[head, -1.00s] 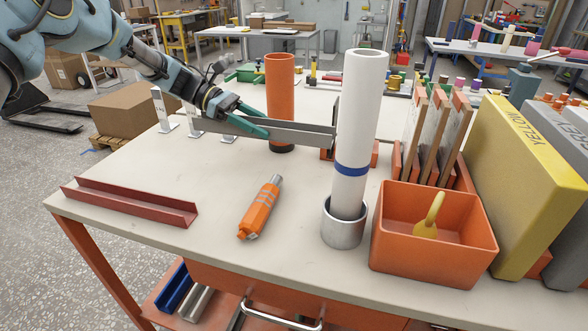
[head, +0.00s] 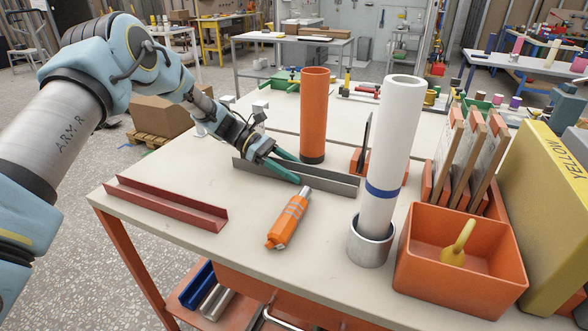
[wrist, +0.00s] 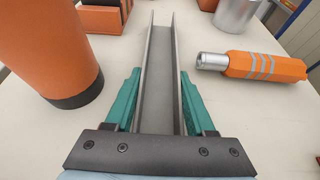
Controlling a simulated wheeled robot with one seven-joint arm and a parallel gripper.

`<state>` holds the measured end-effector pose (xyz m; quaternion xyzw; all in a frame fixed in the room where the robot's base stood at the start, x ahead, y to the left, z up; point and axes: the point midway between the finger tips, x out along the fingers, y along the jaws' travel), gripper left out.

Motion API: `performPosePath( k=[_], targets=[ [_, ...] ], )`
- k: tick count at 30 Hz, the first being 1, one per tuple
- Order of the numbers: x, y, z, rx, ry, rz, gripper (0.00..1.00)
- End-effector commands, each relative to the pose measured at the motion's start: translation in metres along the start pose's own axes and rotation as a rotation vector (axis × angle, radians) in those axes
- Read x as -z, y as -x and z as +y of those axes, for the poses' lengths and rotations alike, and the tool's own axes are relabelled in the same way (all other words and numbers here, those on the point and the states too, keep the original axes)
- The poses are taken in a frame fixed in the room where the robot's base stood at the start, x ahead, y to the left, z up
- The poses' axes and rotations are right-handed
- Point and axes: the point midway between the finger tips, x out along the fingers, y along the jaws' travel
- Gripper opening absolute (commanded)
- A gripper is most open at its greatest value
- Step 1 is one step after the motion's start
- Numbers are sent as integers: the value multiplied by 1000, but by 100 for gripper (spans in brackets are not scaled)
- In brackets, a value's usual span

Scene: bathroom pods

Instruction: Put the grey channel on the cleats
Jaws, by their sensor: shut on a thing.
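The long grey channel (head: 325,184) is low over the tabletop, in front of the orange tube; I cannot tell whether it touches the table. My gripper (head: 289,168) is shut on it, with green fingers. In the wrist view, the channel (wrist: 157,60) lies between the two fingers (wrist: 158,95), its open side facing the camera and its far end pointing away. The white cleats (head: 260,109) stand at the table's far left, partly hidden behind my arm. The channel is apart from them, nearer the front and to the right.
An orange tube (head: 314,115) stands just behind the channel. A red channel (head: 165,205) lies at front left, with an orange tool (head: 288,220) to its right. A white tube (head: 393,150) stands in a metal cup (head: 370,245). An orange bin (head: 450,270) is at front right.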

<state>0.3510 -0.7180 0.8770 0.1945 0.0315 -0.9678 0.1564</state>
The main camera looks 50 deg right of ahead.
Motion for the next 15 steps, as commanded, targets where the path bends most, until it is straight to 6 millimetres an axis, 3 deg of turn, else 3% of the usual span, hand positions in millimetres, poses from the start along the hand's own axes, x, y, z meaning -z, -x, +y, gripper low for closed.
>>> performPosePath(
  k=[1, 8, 15],
  targets=[
    [1, 0, 0, 0, 0, 0, 57],
    [1, 0, 0, 0, 0, 0, 83],
    [0, 0, 0, 0, 0, 0, 85]
  ],
)
